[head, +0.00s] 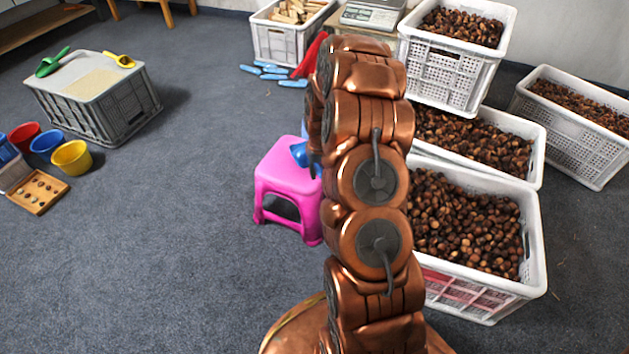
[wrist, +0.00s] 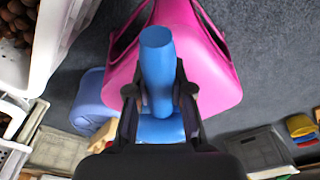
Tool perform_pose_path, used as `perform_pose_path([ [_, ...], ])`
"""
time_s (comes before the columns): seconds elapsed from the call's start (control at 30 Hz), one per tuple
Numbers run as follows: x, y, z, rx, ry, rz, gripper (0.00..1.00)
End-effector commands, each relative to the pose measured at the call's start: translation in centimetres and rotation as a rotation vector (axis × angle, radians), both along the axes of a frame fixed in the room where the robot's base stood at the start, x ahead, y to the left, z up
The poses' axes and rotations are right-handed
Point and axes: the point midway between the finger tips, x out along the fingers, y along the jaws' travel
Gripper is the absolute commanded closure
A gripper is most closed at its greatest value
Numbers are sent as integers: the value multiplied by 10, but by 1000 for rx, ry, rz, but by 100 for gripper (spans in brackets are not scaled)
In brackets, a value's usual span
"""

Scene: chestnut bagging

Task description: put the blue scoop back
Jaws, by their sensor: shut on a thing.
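My gripper (wrist: 159,88) is shut on the blue scoop (wrist: 157,55), with one dark finger on each side of its handle in the wrist view. In the head view a part of the blue scoop (head: 299,153) shows left of my arm, in front of the pink stool's top. Most of the scoop and my gripper are hidden there. The pink stool (head: 287,178) also shows beyond the scoop in the wrist view (wrist: 190,85). I cannot tell the scoop's height above it. A green scoop (head: 52,62) and a yellow scoop (head: 119,60) lie on a grey crate (head: 108,112) at left.
White crates of chestnuts (head: 530,262) stand at right, close to my arm. Red (head: 24,134), blue and yellow buckets and a wooden sample tray (head: 38,192) are at far left. A crate (head: 285,42) and scale (head: 374,13) stand behind.

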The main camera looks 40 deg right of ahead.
Motion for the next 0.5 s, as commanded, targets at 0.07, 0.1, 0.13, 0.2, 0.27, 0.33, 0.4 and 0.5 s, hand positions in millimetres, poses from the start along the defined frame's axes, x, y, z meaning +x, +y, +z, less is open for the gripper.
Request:
perform_pose_path([
  [0.07, 5, 4, -2, 0, 1, 1, 100],
  [0.1, 7, 5, -2, 1, 2, 0, 100],
  [0.13, 7, 6, -2, 1, 2, 0, 100],
  [0.2, 8, 6, -5, 2, 2, -1, 100],
  [0.27, 8, 6, -11, 2, 3, -1, 100],
  [0.33, 7, 6, -21, 2, 3, -1, 100],
  [0.4, 8, 6, -31, 2, 2, -1, 100],
  [0.5, 8, 6, -37, 0, 0, -1, 100],
])
